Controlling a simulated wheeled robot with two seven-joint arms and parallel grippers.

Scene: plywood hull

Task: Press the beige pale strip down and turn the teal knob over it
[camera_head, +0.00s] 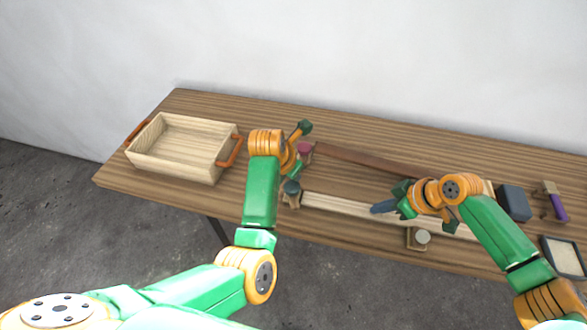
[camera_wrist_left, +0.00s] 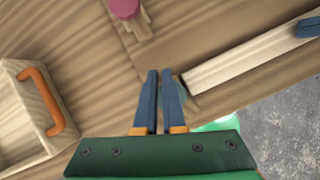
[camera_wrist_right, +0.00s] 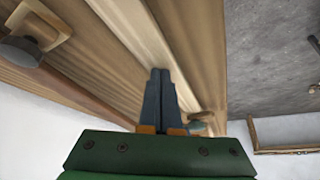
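The beige pale strip (camera_head: 335,204) lies lengthwise on the table. The teal knob (camera_head: 291,187), on a small wooden base, stands at its left end; in the left wrist view the knob (camera_wrist_left: 179,97) is partly behind a finger. My left gripper (camera_wrist_left: 159,72) is just above the knob with its fingers together and nothing seen between them. My right gripper (camera_head: 378,208) points left along the strip, its fingers (camera_wrist_right: 161,72) shut and empty. The tips are over the strip; I cannot tell whether they touch it. My right gripper and forearm hide part of the strip's right half.
A pink knob (camera_head: 304,148) stands behind, by a dark brown strip (camera_head: 365,160). A pale-topped knob (camera_head: 422,237) sits in front of the beige strip. A wooden tray (camera_head: 150,160) is at left; a dark block (camera_head: 514,203), purple-handled tool (camera_head: 556,206) and shallow box (camera_head: 547,242) are at right.

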